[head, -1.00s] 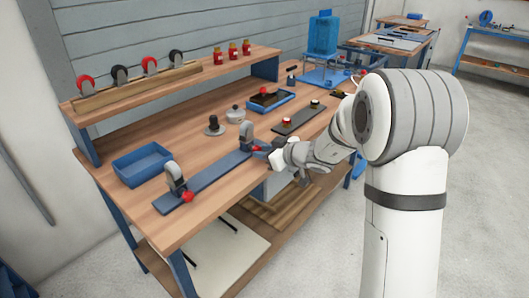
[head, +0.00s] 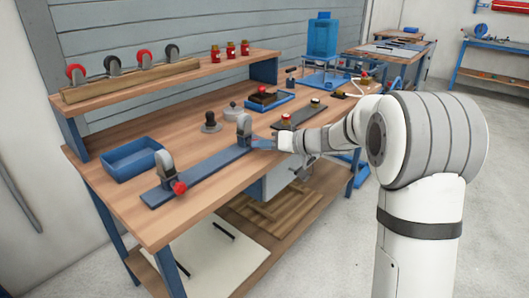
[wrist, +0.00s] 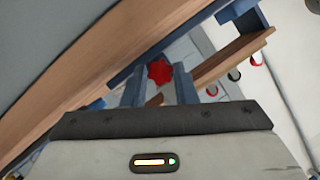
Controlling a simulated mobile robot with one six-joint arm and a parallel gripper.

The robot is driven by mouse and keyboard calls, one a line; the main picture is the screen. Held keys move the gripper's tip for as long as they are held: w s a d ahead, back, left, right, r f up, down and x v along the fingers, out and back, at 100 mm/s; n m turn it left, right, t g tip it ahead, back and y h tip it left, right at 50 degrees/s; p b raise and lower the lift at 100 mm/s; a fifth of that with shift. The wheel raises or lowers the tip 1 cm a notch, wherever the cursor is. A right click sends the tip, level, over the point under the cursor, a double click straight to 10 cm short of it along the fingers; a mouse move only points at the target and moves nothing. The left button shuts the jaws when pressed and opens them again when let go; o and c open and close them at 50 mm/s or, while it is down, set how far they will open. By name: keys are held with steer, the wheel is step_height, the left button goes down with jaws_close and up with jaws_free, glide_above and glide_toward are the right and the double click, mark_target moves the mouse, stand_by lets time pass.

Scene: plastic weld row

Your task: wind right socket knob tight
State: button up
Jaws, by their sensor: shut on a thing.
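A long blue rail (head: 205,172) lies along the front of the bench with a grey socket at each end. The right socket (head: 244,128) stands upright, and my gripper (head: 263,143) is at its right side. Its knob is hidden in the head view. In the wrist view a red lobed knob (wrist: 159,73) sits between the two blue-grey fingers of my gripper (wrist: 160,82), which is shut on it. The left socket (head: 165,163) has its own red knob (head: 180,188), clear of my gripper.
A blue bin (head: 132,166) stands left behind the rail. A dark plunger-like piece (head: 211,123) and a grey lidded pot (head: 233,110) stand behind the right socket. A dark plate (head: 298,122) with small knobs lies beyond my wrist. The raised shelf (head: 180,83) runs along the back.

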steer(key=shift+f+m+y+b, duration=0.1)
steer(key=shift+m+y+b, duration=0.2)
steer(key=shift+m+b, duration=0.25)
steer(key=o, duration=1)
